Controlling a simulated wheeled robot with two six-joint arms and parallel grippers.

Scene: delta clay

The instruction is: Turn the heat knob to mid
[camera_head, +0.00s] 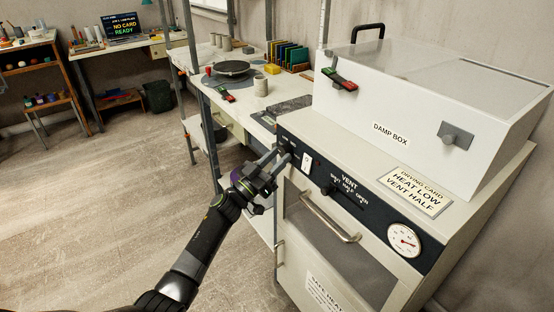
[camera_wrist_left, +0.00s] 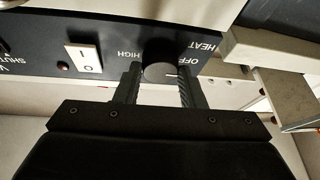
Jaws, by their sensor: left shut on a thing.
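The dark round heat knob (camera_wrist_left: 158,65) is on the black control panel (camera_wrist_left: 110,40), which appears upside down in the left wrist view. "HEAT", "OFF" and "HIGH" are printed around it. My left gripper (camera_wrist_left: 158,90) has one finger on each side of the knob and is shut on it. In the head view my left gripper (camera_head: 277,158) reaches the panel's left end and largely hides the knob. A short pale mark shows at the knob's edge near "OFF", but I cannot tell its setting surely. My right gripper is not in view.
A white rocker switch (camera_head: 307,162) and the vent knob (camera_head: 327,190) sit right of the heat knob. The cabinet door handle (camera_head: 330,220) sticks out below. A card (camera_head: 414,190) reads "HEAT LOW VENT HALF". A dial gauge (camera_head: 404,240) is at the panel's right end.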

